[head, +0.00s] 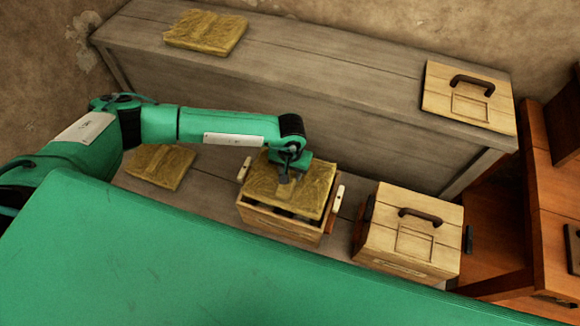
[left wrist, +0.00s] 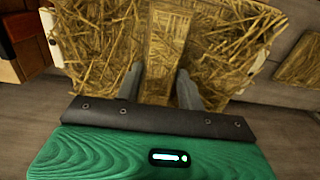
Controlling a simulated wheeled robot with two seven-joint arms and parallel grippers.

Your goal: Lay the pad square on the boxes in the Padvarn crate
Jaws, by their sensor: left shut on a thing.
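A straw-coloured pad (head: 315,190) is over the open wooden crate (head: 283,220) in the middle of the head view. My left gripper (head: 285,178) reaches down onto the pad from above and is shut on it. In the left wrist view the two fingers (left wrist: 158,85) stand either side of a raised band along the middle of the pad (left wrist: 105,45). The pad looks slightly turned against the crate, with a dark gap under its front edge. Whether it touches the boxes is hidden. The crate's pale end handles show at both sides. My right gripper is not in view.
A lidded crate (head: 412,235) stands close to the right. Another pad (head: 160,165) lies to the left on the lower bench. A third pad (head: 206,31) and a lid with a dark handle (head: 468,97) lie on the grey upper shelf (head: 330,65) behind. Reddish wooden furniture (head: 555,195) stands at the far right.

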